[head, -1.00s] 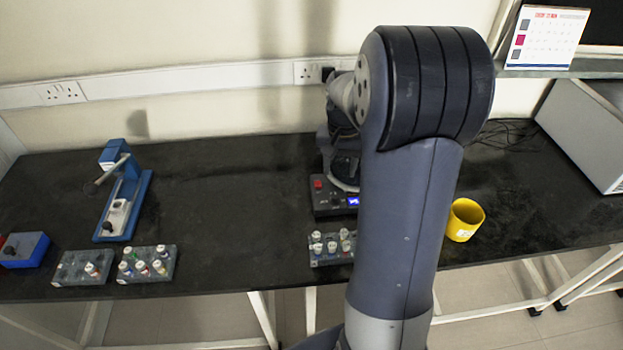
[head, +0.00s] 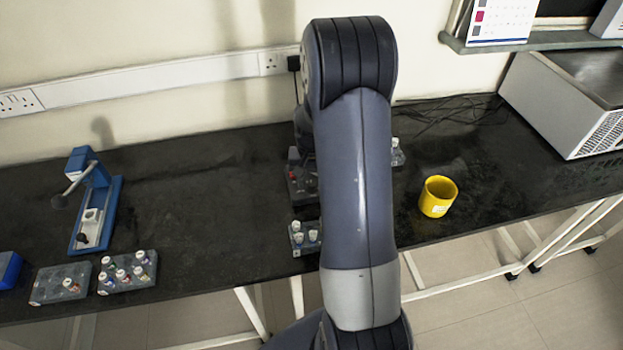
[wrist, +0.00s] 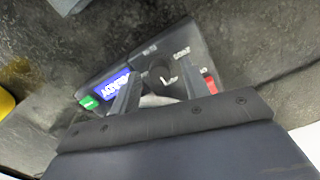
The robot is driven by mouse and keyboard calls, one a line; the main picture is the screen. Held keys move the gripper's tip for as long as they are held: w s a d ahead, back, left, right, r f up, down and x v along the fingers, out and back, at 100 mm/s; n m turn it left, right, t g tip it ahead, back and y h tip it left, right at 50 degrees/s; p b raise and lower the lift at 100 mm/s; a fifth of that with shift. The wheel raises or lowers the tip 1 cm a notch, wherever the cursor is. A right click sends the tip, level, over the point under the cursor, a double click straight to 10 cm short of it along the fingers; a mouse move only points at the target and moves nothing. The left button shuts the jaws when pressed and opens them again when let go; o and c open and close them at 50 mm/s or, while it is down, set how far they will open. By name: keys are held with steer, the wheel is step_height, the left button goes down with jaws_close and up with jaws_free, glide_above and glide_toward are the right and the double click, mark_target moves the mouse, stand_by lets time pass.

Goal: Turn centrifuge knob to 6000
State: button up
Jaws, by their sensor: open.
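The centrifuge's dark front panel (wrist: 200,50) shows slanted in the wrist view, slightly blurred. It carries a black knob (wrist: 162,72), a lit blue display (wrist: 112,87), a green button (wrist: 89,102) and a red switch (wrist: 210,84). My gripper (wrist: 159,78) is open, its two fingers spread on either side of the knob as seen from the wrist. I cannot tell whether they touch it. The knob's setting is not readable. In the head view, my arm hides the gripper and most of the centrifuge (head: 297,190); only its left part shows.
A tube rack (head: 299,248) stands just in front of the centrifuge, partly behind my arm. A yellow mug (head: 437,197) stands to the right. Two more tube racks and a blue-based device (head: 98,215) are at the left. The black bench (head: 210,200) between is clear.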

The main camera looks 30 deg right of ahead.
steer(key=shift+c, duration=0.3)
jaws_close()
steer(key=shift+m, duration=0.3)
steer(key=m+b, duration=0.1)
steer(key=m, duration=0.2)
steer(key=m+b, duration=0.1)
steer(key=m, duration=0.4)
steer(key=m+b, duration=0.1)
steer(key=m, duration=0.8)
steer(key=shift+b, duration=0.4)
steer(key=shift+m, duration=0.3)
